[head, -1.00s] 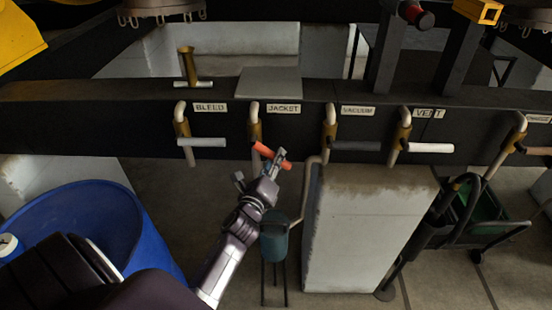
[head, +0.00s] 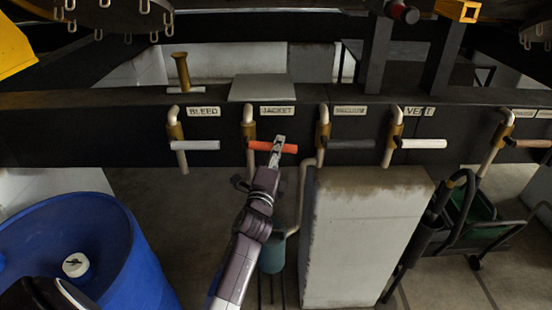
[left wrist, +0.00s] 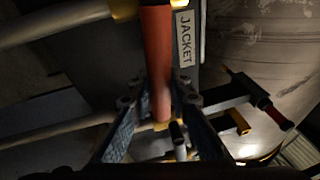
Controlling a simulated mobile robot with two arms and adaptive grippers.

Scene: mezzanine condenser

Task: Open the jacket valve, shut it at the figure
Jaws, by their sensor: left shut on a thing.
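The jacket valve has an orange-red bar handle (head: 289,148) on a brass and pale pipe fitting (head: 249,130), below the JACKET label (head: 277,110). The handle lies nearly level across the dark beam. My right gripper is not in view. No readable gauge figure shows in either view.
Similar handles flank this one: bleed (head: 196,145) to the left, vacuum (head: 352,145) and vent (head: 424,144) to the right. A teal container (head: 272,256) stands below. A pale block (head: 350,240), a blue drum (head: 105,230) and a green cart (head: 484,215) stand around.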

